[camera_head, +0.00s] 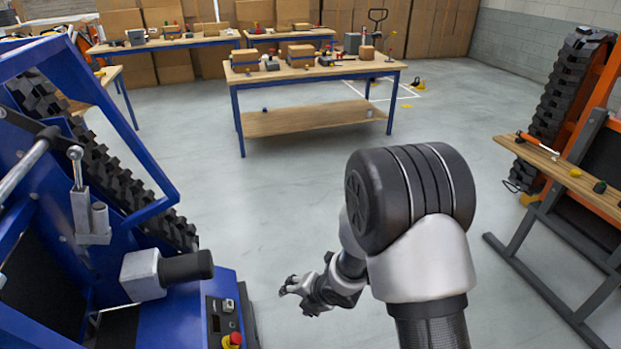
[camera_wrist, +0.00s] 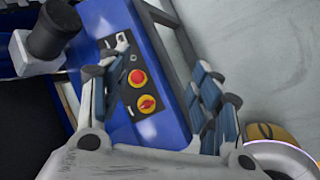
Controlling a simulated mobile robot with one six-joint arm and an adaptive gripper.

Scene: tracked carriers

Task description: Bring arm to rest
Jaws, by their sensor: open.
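My arm, grey and black, rises at the lower right of the head view. My gripper (camera_head: 287,287) hangs low over the floor, just right of the blue tracked carrier (camera_head: 240,292). It also shows in the wrist view (camera_wrist: 160,82), with its fingers spread open and nothing held between them. Behind the fingers in that view is the carrier's control panel (camera_wrist: 119,75). The panel bears a red button (camera_wrist: 137,78), a red knob (camera_wrist: 147,103) and a small metal switch (camera_wrist: 122,42). In the head view a red knob (camera_head: 233,340) shows near the bottom edge.
A workbench (camera_head: 310,73) with boxes and tools stands across the room. An orange tracked carrier (camera_head: 590,120) and a wooden shelf (camera_head: 560,172) with small items are at the right. A black cylinder (camera_head: 186,266) juts from the blue carrier. The middle floor is clear.

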